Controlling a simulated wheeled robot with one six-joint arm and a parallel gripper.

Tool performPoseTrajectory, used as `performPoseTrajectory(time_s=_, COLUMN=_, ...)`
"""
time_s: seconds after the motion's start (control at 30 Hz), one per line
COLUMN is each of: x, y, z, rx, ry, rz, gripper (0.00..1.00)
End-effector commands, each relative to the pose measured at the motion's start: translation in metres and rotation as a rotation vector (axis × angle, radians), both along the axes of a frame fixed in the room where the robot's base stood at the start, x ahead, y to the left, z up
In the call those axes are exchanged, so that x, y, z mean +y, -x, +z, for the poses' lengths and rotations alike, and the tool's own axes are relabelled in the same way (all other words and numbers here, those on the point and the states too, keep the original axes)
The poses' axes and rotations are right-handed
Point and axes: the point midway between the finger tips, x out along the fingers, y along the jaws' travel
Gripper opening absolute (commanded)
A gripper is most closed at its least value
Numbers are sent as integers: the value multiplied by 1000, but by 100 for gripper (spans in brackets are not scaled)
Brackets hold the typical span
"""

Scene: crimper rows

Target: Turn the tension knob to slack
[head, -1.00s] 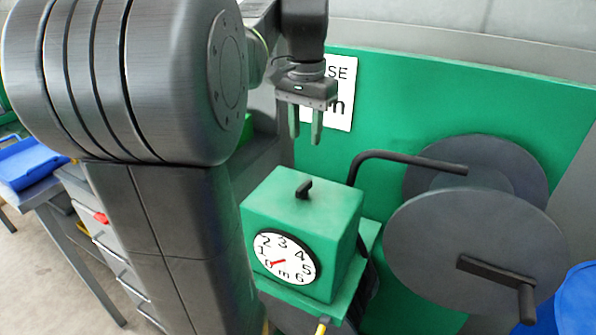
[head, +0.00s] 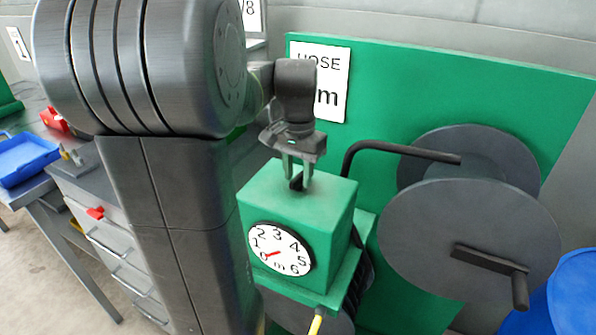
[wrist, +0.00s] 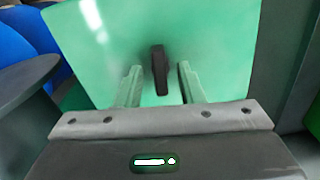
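The tension knob (wrist: 159,70) is a small black lever handle on top of the green box (head: 325,205). In the wrist view it sits between my two fingers, with gaps visible on both sides. In the head view my gripper (head: 297,185) points down at the box top and partly hides the knob (head: 296,181). My gripper (wrist: 160,84) is open around the knob. The box front carries a white dial (head: 281,248) numbered up to 6 with a red pointer near the low end. I see no slack marking.
A large grey hose reel (head: 420,235) with a crank handle (head: 490,262) stands right of the box. A green panel with a hose sign (head: 318,80) is at the back.

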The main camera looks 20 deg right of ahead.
Motion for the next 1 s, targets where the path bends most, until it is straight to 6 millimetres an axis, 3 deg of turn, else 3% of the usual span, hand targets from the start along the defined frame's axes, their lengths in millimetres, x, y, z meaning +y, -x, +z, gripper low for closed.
performPoseTrajectory(time_s=0.07, x=0, y=0, z=0, rx=0, ry=0, rz=0, gripper=35)
performPoseTrajectory(time_s=0.27, x=0, y=0, z=0, rx=0, ry=0, rz=0, gripper=0)
performPoseTrajectory(time_s=0.67, x=0, y=0, z=2, rx=-1, ry=1, rz=51, gripper=0)
performPoseTrajectory(time_s=1.0, x=0, y=0, z=3, rx=-1, ry=1, rz=289, gripper=0)
